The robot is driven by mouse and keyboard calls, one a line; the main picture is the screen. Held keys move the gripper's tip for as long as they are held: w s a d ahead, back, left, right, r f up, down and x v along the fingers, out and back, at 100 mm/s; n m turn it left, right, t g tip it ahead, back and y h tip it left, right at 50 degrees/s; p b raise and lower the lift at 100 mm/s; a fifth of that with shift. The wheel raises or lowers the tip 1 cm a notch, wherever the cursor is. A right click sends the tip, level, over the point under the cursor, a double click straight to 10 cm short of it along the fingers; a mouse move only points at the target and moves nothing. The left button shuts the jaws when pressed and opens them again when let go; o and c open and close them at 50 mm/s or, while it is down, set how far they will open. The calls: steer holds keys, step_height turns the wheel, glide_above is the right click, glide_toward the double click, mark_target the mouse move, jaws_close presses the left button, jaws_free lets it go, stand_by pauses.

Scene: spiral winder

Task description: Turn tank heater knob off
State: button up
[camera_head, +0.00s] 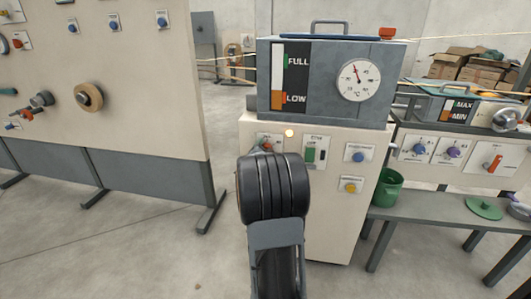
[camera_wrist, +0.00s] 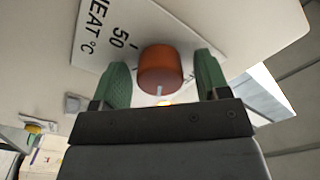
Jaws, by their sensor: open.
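The tank heater knob (camera_wrist: 160,68) is a round orange-red knob on a pale panel in the wrist view, beside a white label (camera_wrist: 118,40) reading "HEAT °C" and "50". A small white mark shows on the knob's lower edge. My gripper (camera_wrist: 163,74) is open, with one green finger on each side of the knob and a visible gap on both sides. In the head view the knob (camera_head: 267,146) is partly hidden behind my black arm link, which also hides my gripper. The grey tank (camera_head: 325,107) with a dial sits above the panel.
A lit lamp (camera_head: 289,133), a green rocker switch (camera_head: 310,152), a blue knob (camera_head: 358,157) and a yellow knob (camera_head: 350,188) share the cabinet front. A green bucket (camera_head: 387,188) stands right of the cabinet. Open floor lies to the left.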

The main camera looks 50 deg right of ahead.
steer(key=shift+c, duration=0.5)
steer(key=c, duration=0.8)
steer(key=shift+c, duration=0.2)
steer(key=n+p, duration=0.2)
steer(key=n, duration=0.4)
steer(key=n+p, duration=0.2)
steer(key=n, duration=0.3)
steer(key=shift+n, duration=0.4)
steer(key=o, duration=0.9)
